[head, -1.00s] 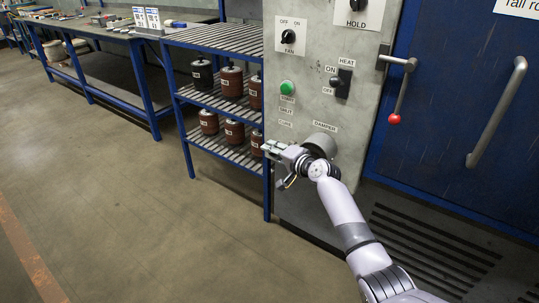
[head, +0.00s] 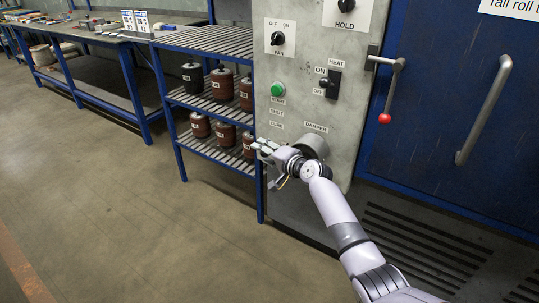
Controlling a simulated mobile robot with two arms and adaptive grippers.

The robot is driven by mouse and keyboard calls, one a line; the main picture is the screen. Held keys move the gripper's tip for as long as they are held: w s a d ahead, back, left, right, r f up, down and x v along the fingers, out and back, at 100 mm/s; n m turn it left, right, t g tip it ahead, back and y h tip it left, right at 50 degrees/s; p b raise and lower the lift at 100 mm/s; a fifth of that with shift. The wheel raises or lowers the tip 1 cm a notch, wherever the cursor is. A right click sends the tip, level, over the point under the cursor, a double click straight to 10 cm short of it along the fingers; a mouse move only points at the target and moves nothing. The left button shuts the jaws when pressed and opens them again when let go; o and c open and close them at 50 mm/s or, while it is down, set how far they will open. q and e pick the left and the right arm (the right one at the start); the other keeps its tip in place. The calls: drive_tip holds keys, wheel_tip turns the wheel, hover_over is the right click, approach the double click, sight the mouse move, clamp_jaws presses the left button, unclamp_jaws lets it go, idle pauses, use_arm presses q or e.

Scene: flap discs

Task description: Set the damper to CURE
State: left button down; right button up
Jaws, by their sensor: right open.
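The DAMPER label (head: 316,127) is on the grey control panel (head: 300,103), above a round grey hub (head: 314,144). My right gripper (head: 260,150) is open, pointing left, just below the CURE label at the panel's left edge. My right wrist covers part of the hub. Any damper handle is hidden or cannot be told from the gripper, and I cannot tell whether they touch. My left gripper is out of view.
The panel also has a FAN knob (head: 277,38), a HEAT switch (head: 333,82) and a HOLD knob (head: 346,5). A blue door (head: 450,110) with a red-tipped lever (head: 392,88) is at right. A shelf (head: 210,102) with brown pots is at left. Floor in front is clear.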

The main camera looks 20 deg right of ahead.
drive_tip(key=v, duration=1.2)
drive_tip(key=shift+w, duration=0.1)
